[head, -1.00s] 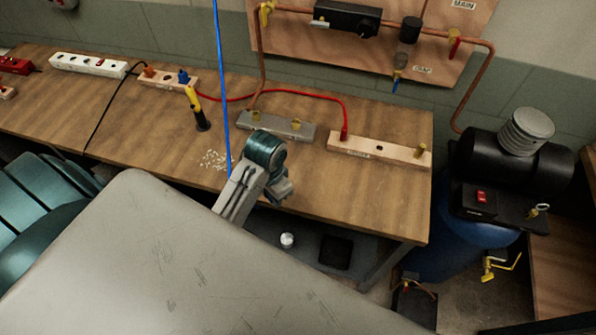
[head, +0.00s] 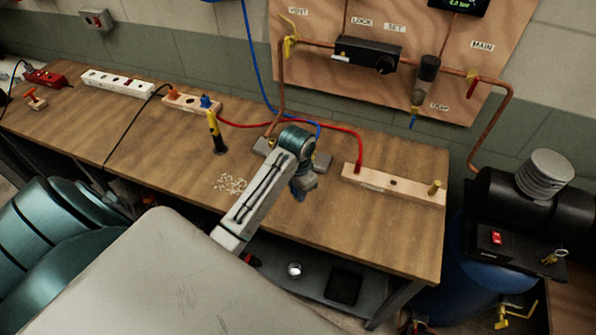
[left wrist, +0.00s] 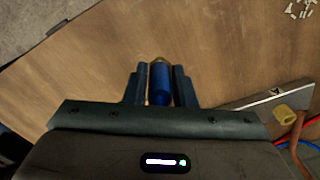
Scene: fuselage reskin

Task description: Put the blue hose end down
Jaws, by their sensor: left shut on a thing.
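My left gripper (head: 300,194) is over the workbench (head: 240,205), in front of the grey block (head: 323,160). In the left wrist view, the left gripper (left wrist: 160,75) is shut on the blue hose end (left wrist: 160,84), a blue sleeve with a brass-coloured tip pointing away from the wrist. Bare wood shows beyond the tip; I cannot tell whether the tip touches it. The blue hose (head: 254,62) comes down from the top in the head view and passes behind my left wrist. The held end is mostly hidden there. My right gripper is not in view.
A wooden block (head: 412,192) with the red hose (head: 330,127) on it is to the right. A yellow-and-black tool (head: 215,132) stands to the left, near pale scattered bits (head: 230,184). The pipe panel (head: 310,72) is behind. The bench's right front is clear.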

